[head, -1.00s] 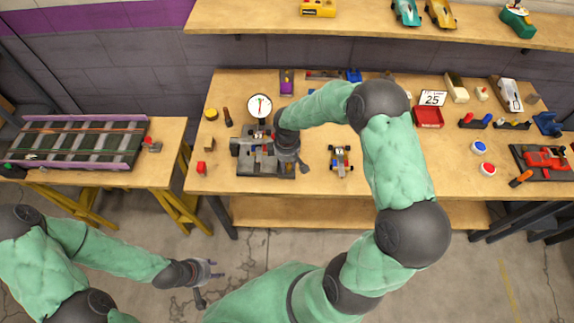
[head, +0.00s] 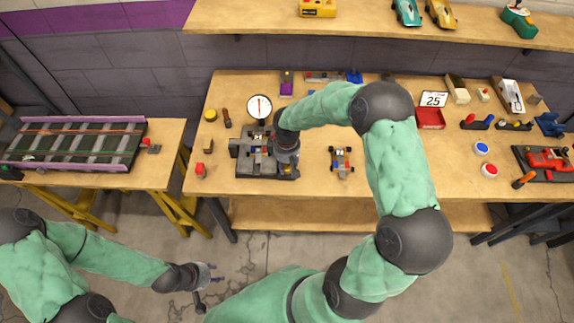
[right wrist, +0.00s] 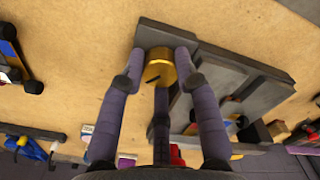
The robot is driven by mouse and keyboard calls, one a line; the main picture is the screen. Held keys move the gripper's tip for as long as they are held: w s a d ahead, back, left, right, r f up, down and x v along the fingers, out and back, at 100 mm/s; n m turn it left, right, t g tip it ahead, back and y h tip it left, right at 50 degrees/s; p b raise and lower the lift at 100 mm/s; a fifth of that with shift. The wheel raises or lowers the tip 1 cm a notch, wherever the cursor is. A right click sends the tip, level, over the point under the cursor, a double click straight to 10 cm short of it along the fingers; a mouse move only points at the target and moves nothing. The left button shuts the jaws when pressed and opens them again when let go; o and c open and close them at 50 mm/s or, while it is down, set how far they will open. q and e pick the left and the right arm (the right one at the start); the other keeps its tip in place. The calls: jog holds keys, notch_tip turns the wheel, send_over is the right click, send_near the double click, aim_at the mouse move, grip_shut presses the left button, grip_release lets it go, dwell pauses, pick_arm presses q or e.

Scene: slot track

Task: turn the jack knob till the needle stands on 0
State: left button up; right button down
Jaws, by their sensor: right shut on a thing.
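The brass jack knob (right wrist: 159,70), with a dark mark on its face, sits at the corner of the grey jack fixture (right wrist: 215,75) in the right wrist view. My right gripper (right wrist: 160,75) has its fingers closed around the knob. In the head view the right gripper (head: 287,168) is over the right end of the fixture (head: 245,166). The round white dial (head: 259,106) stands behind the fixture. Its needle looks nearly upright, but the scale is too small to read. My left gripper (head: 206,277) is open and empty, in front of the bench.
A small toy car (head: 341,161) stands on the bench to the right of the fixture. A track section (head: 75,145) rests on the left table.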

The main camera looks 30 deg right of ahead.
aim_at(287, 167)
jog(key=c, duration=1.2)
grip_release()
jog(key=shift+r, duration=0.1)
notch_tip(287, 167, up, 12)
jog(key=shift+f, duration=0.1)
